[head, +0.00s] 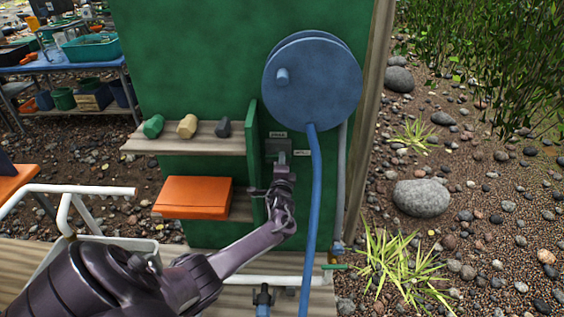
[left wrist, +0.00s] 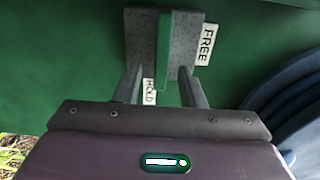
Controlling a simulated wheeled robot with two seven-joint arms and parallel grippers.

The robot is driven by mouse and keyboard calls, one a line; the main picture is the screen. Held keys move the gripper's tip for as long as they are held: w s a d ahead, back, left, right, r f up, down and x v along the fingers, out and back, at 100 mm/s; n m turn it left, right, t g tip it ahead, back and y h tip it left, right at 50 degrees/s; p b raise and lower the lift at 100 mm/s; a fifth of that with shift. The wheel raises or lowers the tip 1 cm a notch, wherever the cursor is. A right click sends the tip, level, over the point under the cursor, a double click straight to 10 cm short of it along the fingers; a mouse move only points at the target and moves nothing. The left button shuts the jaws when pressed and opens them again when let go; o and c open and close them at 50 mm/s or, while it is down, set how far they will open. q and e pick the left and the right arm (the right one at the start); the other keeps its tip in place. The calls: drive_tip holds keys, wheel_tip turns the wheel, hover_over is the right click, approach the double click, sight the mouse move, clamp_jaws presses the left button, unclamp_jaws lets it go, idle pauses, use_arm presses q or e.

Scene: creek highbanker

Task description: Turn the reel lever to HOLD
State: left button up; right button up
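The reel lever is a green bar (left wrist: 164,50) on a speckled grey plate (left wrist: 137,35), fixed to the green panel. In the left wrist view, a FREE label (left wrist: 205,45) is right of the plate and a HOLD label (left wrist: 149,92) is below it, near the bar's lower end. My left gripper (left wrist: 163,82) is open, with one finger on each side of the bar and gaps visible. In the head view, my left gripper (head: 284,172) is just below the plate (head: 278,146) and partly hides the lever. My right gripper is not in view.
A blue reel (head: 325,85) is above right of the lever, its blue hose (head: 313,210) hanging close beside my left gripper. Stony ground is at right.

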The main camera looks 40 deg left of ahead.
use_arm(q)
drive_tip(key=v, duration=0.6)
drive_tip(key=shift+s+d, duration=0.2)
drive_tip(key=shift+s, duration=0.05)
idle(0.3)
drive_tip(key=s+d+f+n+g+h, duration=0.1)
drive_tip(key=s+d+f+g+h, duration=0.15)
drive_tip(key=s+f, duration=0.55)
drive_tip(key=s+d+f+n+g+h, duration=0.15)
drive_tip(key=s+d+f, duration=0.25)
drive_tip(key=f, duration=0.9)
drive_tip(key=s+d+f+g+h, duration=0.2)
drive_tip(key=s+d+f+h, duration=0.15)
drive_tip(key=s+f, duration=0.45)
drive_tip(key=s+d+f+n+g+h, duration=0.1)
drive_tip(key=s+d+f+g, duration=0.1)
drive_tip(key=s+d+f, duration=0.3)
drive_tip(key=s+d+f+n+g+h, duration=0.1)
drive_tip(key=s+d+f, duration=0.4)
drive_tip(key=s, duration=0.9)
drive_tip(key=s+d+f+n+g+h, duration=0.2)
drive_tip(key=s+d+f, duration=0.4)
drive_tip(key=s, duration=0.4)
drive_tip(key=shift+s+f+n+g, duration=0.15)
drive_tip(key=shift+f+n+g, duration=0.3)
drive_tip(key=shift+n+g, duration=0.35)
